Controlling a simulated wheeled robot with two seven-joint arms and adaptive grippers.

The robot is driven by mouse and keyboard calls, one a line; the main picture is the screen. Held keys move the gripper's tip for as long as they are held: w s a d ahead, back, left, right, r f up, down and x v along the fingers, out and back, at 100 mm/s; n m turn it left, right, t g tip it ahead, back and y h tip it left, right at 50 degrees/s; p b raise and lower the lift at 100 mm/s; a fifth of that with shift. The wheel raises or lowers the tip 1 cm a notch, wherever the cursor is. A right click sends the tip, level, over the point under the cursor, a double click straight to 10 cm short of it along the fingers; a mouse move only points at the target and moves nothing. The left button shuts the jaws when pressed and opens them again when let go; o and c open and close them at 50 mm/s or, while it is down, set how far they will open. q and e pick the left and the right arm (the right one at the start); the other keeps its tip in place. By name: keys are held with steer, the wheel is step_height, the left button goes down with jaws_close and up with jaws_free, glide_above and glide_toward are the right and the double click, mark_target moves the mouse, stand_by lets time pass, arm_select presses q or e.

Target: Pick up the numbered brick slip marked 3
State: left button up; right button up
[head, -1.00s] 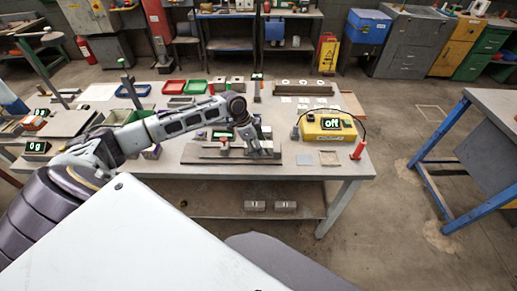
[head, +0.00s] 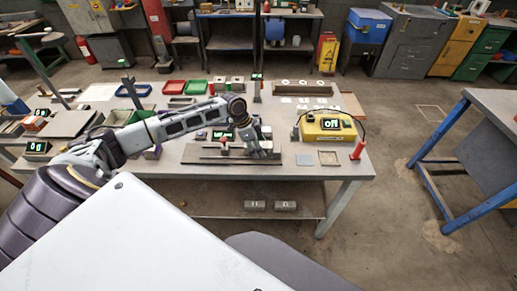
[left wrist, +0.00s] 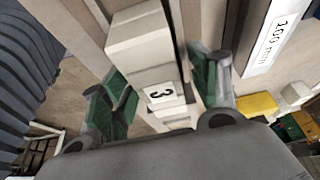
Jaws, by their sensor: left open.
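The brick slip marked 3 (left wrist: 162,95) shows in the left wrist view as a pale piece with a black 3 on a white label. It lies between the two green-padded fingers of my left gripper (left wrist: 162,98), which is open. I cannot tell whether either pad touches it. Other pale blocks (left wrist: 137,32) stand in line with it. In the head view my left gripper (head: 262,151) is low over the grey plate on the bench, and the slip cannot be made out there. My right gripper is not in view.
Red (head: 174,87) and green trays (head: 195,87) stand behind. A label reading 100 mm (left wrist: 272,40) is at the right in the left wrist view.

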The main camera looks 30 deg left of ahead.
arm_select(q)
steer(key=shift+f, duration=0.1)
steer(key=shift+c, duration=0.3)
steer(key=c, duration=1.2)
